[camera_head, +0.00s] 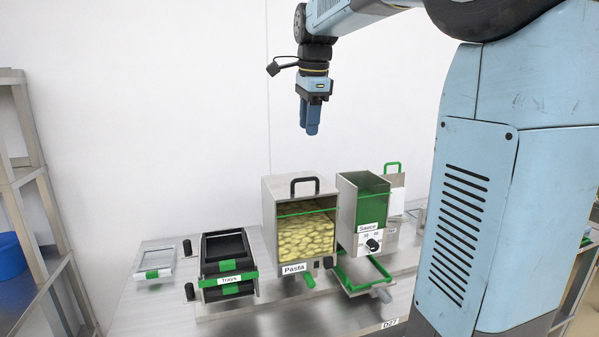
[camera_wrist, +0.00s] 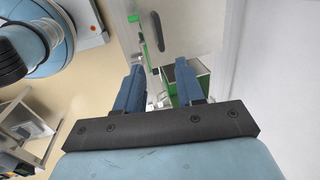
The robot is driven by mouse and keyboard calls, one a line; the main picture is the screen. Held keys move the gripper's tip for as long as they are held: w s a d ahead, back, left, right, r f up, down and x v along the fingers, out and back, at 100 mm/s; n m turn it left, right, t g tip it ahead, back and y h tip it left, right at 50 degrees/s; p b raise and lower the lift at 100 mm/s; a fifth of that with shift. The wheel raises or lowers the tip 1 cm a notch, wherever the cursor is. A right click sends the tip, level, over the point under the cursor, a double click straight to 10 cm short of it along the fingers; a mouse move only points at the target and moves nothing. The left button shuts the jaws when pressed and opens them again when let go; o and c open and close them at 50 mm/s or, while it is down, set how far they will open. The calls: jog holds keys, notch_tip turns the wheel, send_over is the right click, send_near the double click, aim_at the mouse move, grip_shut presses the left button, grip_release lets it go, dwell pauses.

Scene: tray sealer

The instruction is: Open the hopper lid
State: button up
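The Pasta hopper (camera_head: 268,215) stands on the bench, with yellow pasta visible through its front. Its flat metal lid (camera_head: 285,186) is closed and has a black loop handle (camera_head: 305,185) on top. The handle also shows as a dark bar in the wrist view (camera_wrist: 157,31). My gripper (camera_head: 312,130) points down, well above the hoppers and apart from the handle. In the wrist view my gripper (camera_wrist: 160,66) has its two blue fingers apart with nothing held between them.
The Sauce hopper (camera_head: 347,215), with a green inside and a black knob, stands close to the right. Black trays (camera_head: 227,245) and a clear tray (camera_head: 155,261) are on the left. A shelf rack (camera_head: 35,180) stands far left. The air around my gripper is clear.

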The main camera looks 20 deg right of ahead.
aim_at(305, 179)
jog(key=w+f, duration=0.1)
jog(key=f, duration=0.8)
jog(key=w+f, duration=0.1)
jog(key=f, duration=0.3)
jog(key=shift+w+f, duration=0.15)
jog(key=shift+w, duration=0.15)
grip_shut()
